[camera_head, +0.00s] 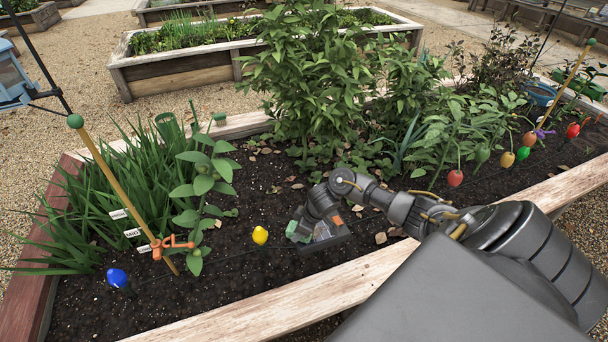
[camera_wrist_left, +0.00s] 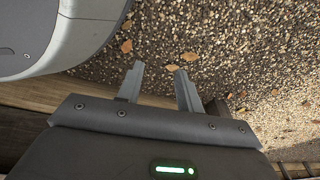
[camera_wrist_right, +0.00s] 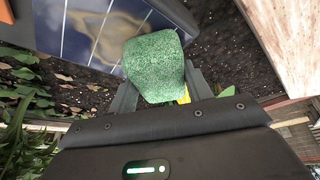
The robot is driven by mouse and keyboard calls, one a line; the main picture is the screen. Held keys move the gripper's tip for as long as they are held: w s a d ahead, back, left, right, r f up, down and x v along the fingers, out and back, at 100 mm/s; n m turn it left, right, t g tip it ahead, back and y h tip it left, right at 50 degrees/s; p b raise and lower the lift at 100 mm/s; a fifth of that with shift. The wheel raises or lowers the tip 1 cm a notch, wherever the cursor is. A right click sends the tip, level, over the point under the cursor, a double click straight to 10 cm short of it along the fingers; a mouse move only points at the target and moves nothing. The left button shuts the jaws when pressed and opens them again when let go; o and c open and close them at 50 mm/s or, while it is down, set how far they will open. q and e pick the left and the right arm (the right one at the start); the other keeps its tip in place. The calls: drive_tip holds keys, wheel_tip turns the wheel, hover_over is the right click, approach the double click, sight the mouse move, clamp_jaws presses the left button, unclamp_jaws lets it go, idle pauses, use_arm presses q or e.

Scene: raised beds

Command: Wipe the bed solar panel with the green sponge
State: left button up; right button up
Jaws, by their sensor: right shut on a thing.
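The green sponge (camera_wrist_right: 155,66) is held between the fingers of my right gripper (camera_wrist_right: 161,90), which is shut on it. In the right wrist view the sponge overlaps the near edge of the solar panel (camera_wrist_right: 82,28); I cannot tell whether they touch. The panel is dark blue with pale lines and a brownish smear beside the sponge. In the head view the panel (camera_head: 331,241) lies low over the soil, partly hidden by my right gripper (camera_head: 303,226), with the sponge (camera_head: 296,233) at its left edge. My left gripper (camera_wrist_left: 159,72) is open and empty above gravel.
A yellow bulb (camera_head: 260,235) and a blue bulb (camera_head: 118,278) stand left of the panel, near a leafy plant (camera_head: 203,185) and a bamboo stake (camera_head: 120,190). Tall bushy plants (camera_head: 310,85) rise behind. The wooden bed edge (camera_head: 270,306) runs along the front.

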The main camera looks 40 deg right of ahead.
drive_tip(key=shift+f, duration=0.1)
drive_tip(key=shift+s+d+p, duration=0.25)
drive_tip(key=shift+d, duration=0.35)
drive_tip(key=shift+s+d+p, duration=0.2)
drive_tip(key=shift+d, duration=0.4)
drive_tip(key=shift+s+d, duration=0.15)
drive_tip(key=shift+d, duration=0.35)
use_arm(q)
drive_tip(key=shift+d+r, duration=0.55)
drive_tip(key=shift+d, duration=0.25)
use_arm(e)
drive_tip(key=shift+d, duration=0.15)
